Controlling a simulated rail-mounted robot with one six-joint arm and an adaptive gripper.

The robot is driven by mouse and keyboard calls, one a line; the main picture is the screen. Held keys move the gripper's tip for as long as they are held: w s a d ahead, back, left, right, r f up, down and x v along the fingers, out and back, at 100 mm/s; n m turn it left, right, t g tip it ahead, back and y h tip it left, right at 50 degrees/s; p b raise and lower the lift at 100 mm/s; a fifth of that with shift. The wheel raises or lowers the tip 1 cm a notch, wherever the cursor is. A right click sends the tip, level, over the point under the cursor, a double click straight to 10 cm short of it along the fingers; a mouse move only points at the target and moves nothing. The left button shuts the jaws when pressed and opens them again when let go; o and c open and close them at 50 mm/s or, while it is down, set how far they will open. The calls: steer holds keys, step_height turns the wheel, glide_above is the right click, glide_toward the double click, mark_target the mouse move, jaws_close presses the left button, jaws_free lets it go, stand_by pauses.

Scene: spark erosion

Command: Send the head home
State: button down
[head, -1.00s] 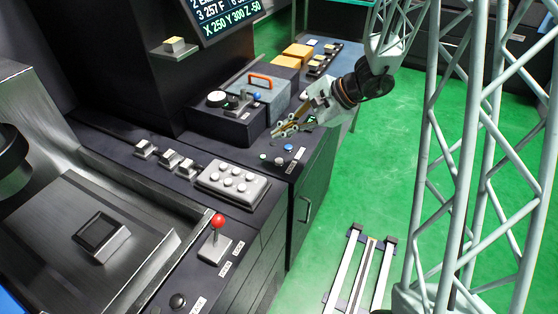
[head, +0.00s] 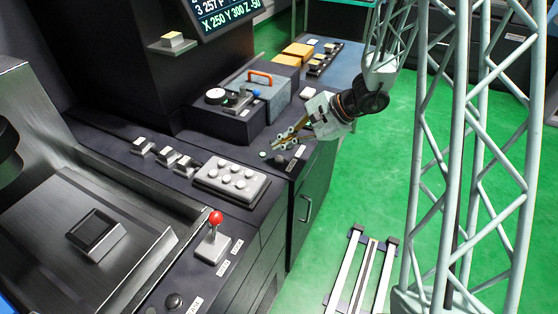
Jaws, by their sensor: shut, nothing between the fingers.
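My gripper (head: 280,144) is shut and empty. In the head view its tips are just above the row of round buttons at the right end of the dark console (head: 255,185). A green button (head: 264,154) shows just left of the tips, and a dark button (head: 279,159) is just below them. The gripper hides part of this row. I cannot tell whether the tips touch a button. A screen (head: 226,12) at the top shows X 250 Y 300 Z -50. The button labels are too small to read.
A grey panel with several pale knobs (head: 231,178) and a red-balled lever (head: 215,218) lie along the console. Small switch blocks (head: 177,160) sit to the left. A box with an orange handle (head: 259,73) stands behind.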

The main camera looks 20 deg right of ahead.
mark_target(280, 159)
steer(key=shift+f+b, duration=0.9)
steer(key=shift+f, duration=0.1)
steer(key=shift+f+b, duration=1)
steer(key=shift+b, duration=0.5)
stand_by(2.4)
steer(key=shift+r, duration=0.15)
stand_by(0.4)
steer(key=shift+r+p, duration=0.3)
steer(key=shift+r, duration=0.45)
